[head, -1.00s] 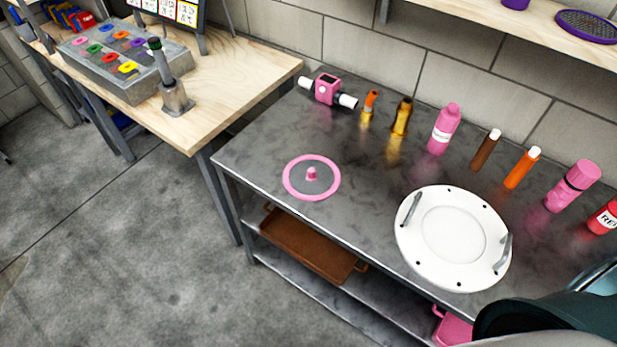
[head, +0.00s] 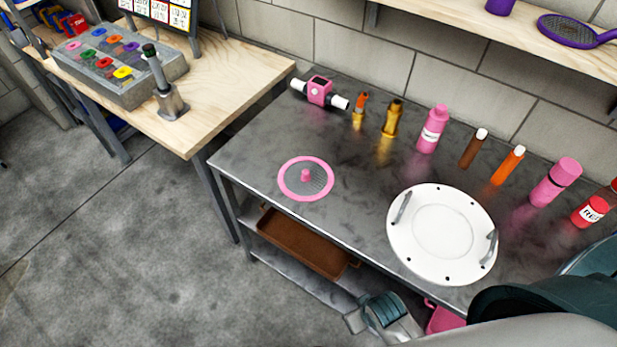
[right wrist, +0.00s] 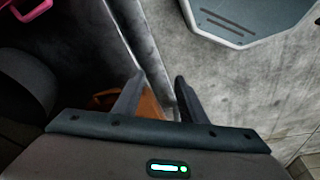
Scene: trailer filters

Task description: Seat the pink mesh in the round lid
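The pink mesh (head: 318,192) is a flat disc with a pink rim, a grey mesh middle and a pink knob. It lies on the left part of the dark metal bench. The round lid (head: 441,232) is white, with two grey handles and small dark holes around its rim. It lies flat on the bench to the right of the mesh, apart from it. My right gripper, seen in the right wrist view (right wrist: 157,98), is open with nothing between its fingers. In the head view my right arm shows low, in front of the bench. My left gripper is out of view.
A brown tray (head: 300,243) lies on the shelf below. A pink container (head: 443,320) is near it. Along the bench's back stand a pink-and-white device (head: 320,92), a pink bottle (head: 433,129), an orange tube (head: 508,166) and other bottles. Bench surface between mesh and lid is clear.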

